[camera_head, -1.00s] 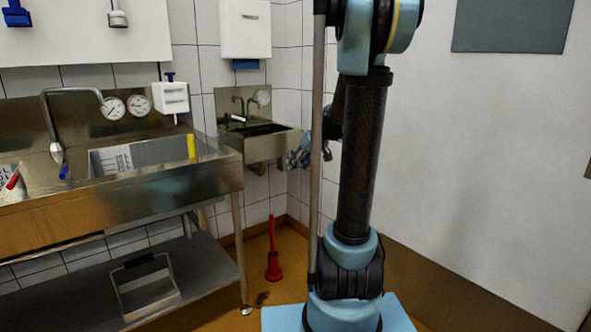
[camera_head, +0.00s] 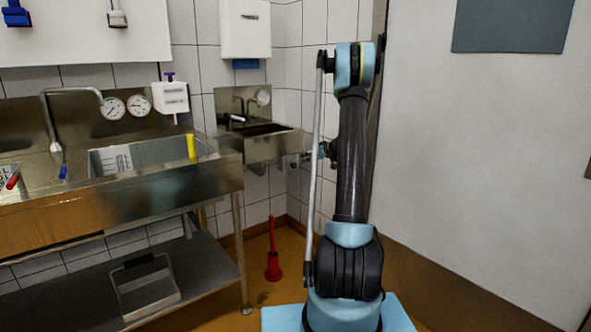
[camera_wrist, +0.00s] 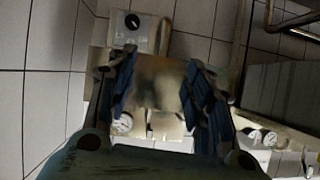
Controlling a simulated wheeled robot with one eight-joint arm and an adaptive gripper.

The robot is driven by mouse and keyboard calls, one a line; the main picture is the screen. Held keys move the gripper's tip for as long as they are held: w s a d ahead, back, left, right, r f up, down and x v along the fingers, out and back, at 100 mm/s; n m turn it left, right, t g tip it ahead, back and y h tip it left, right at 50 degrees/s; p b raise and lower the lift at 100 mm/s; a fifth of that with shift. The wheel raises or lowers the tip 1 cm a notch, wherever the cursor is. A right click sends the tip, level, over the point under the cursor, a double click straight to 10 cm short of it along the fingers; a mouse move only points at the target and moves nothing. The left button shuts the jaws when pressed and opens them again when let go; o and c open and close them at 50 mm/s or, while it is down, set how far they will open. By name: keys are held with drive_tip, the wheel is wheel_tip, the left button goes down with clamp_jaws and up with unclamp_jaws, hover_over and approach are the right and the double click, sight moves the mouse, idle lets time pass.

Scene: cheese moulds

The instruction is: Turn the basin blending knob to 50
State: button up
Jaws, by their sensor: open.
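A pale box with a round black knob (camera_wrist: 131,22) shows at the top of the wrist view, beyond my left fingertip. It may be the blending knob; its scale is too small to read. In the head view my gripper is mostly hidden behind my arm.
A large steel sink (camera_head: 120,190) with two gauges stands at the left. A white box with a purple knob (camera_head: 171,97) is above it. A red plunger-like object (camera_head: 273,255) stands on the floor. A white wall or door (camera_head: 480,150) fills the right.

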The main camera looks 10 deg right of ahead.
drive_tip(key=t, duration=0.1)
approach(295, 165)
drive_tip(key=x, duration=0.9)
drive_tip(key=shift+w+a+f, duration=0.1)
drive_tip(key=shift+f, duration=0.1)
drive_tip(key=c, duration=1)
